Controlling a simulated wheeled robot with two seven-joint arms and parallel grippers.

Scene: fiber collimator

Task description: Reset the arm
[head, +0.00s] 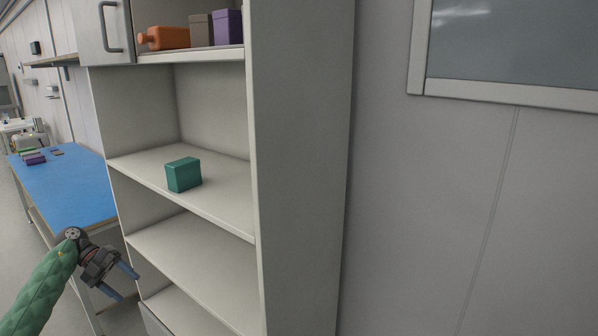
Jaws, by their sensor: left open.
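My left gripper (127,283) is at the lower left, at the end of my green-sleeved arm. Its two bluish fingers are apart and nothing is between them. It is in front of the lower left part of the white shelf unit (300,170), below the level of the shelf with the green box. The green box (184,175) stands upright on that middle shelf, apart from the gripper. My right gripper does not show.
A blue-topped table (65,187) with small items is at left. Lower shelves look empty.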

